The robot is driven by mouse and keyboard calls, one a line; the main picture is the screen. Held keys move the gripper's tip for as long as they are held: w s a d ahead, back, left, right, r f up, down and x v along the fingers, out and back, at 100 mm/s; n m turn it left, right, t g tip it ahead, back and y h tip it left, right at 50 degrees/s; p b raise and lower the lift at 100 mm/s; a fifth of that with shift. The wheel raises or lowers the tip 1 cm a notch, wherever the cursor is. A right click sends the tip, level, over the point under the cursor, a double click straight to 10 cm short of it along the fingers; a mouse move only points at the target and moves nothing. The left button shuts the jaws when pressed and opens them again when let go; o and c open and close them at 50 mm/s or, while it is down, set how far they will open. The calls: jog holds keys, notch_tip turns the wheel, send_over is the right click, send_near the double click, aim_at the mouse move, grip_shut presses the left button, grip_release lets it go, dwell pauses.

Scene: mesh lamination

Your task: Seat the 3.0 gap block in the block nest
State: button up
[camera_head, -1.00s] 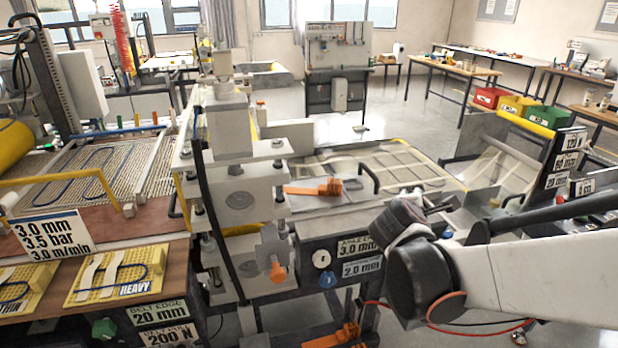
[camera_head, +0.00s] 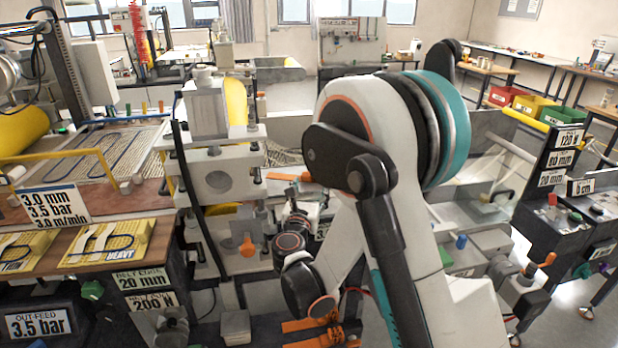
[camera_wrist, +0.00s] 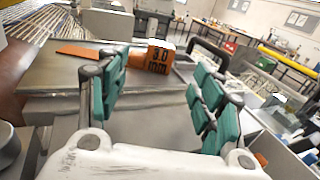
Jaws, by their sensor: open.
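The 3.0 gap block (camera_wrist: 158,60) is orange with a dark "3.0 mm" face in the wrist view. It rests on a grey metal top (camera_wrist: 60,75), just beyond my gripper (camera_wrist: 160,75). My gripper is open and empty, its teal-padded fingers spread with the block's label showing between them. The left finger overlaps the block's left side. A flat orange strip (camera_wrist: 77,52) lies left of that finger; I cannot tell whether it joins the block. In the head view, orange (camera_head: 285,176) shows beside my arm, which hides the rest. I cannot make out the block nest for certain.
A black loop handle (camera_wrist: 207,52) stands beyond the block, to its right. The press frame (camera_head: 215,180), with an orange knob (camera_head: 247,246), stands left of my arm in the head view. A control console (camera_head: 560,215) is at the right. Clear floor shows at far right.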

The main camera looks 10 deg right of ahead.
jog(key=b+x, duration=0.2)
jog(key=x, duration=1)
jog(key=shift+s+d, duration=0.1)
jog(key=shift+d, duration=0.05)
jog(key=shift+r, duration=0.1)
jog(key=c, duration=1.3)
